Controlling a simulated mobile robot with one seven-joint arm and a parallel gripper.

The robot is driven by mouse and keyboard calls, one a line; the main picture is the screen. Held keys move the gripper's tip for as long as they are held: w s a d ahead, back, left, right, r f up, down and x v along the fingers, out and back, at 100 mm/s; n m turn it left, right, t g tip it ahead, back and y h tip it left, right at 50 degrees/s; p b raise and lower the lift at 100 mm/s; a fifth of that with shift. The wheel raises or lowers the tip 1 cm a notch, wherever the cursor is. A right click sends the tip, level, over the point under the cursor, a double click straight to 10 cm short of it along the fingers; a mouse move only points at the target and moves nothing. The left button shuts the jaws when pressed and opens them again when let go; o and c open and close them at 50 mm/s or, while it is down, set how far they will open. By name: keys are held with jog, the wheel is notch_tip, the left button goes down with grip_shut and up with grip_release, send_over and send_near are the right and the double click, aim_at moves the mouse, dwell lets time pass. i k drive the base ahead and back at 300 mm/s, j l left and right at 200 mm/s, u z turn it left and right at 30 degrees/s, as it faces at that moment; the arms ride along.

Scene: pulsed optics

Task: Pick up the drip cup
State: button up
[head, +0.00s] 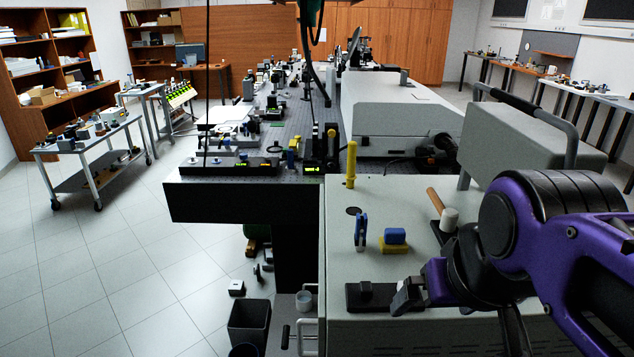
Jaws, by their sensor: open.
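A small light grey cup (304,299), which looks like the drip cup, is low beside the left side of the grey cabinet (350,335). What holds it up is unclear. My gripper (455,308) is at the lower right, over the cabinet's front part, to the right of the cup and well apart from it. Its jaws are open, with a grey fingertip on the left and a dark finger toward the bottom edge. I see nothing held, though the wrist hides part of the jaws.
On the cabinet top stand a yellow post (351,165), a blue clamp-like tool (360,231), a blue-and-yellow block (394,240) and a wooden-handled mallet (437,202). A dark bin (249,325) stands on the floor below. The tiled floor at left is mostly clear.

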aim_at(303, 299)
jog(key=k+j, duration=0.2)
jog(key=j, duration=0.15)
jog(key=k+j, duration=0.15)
jog(key=j, duration=0.15)
jog(key=k+j, duration=0.2)
jog(key=j, duration=0.15)
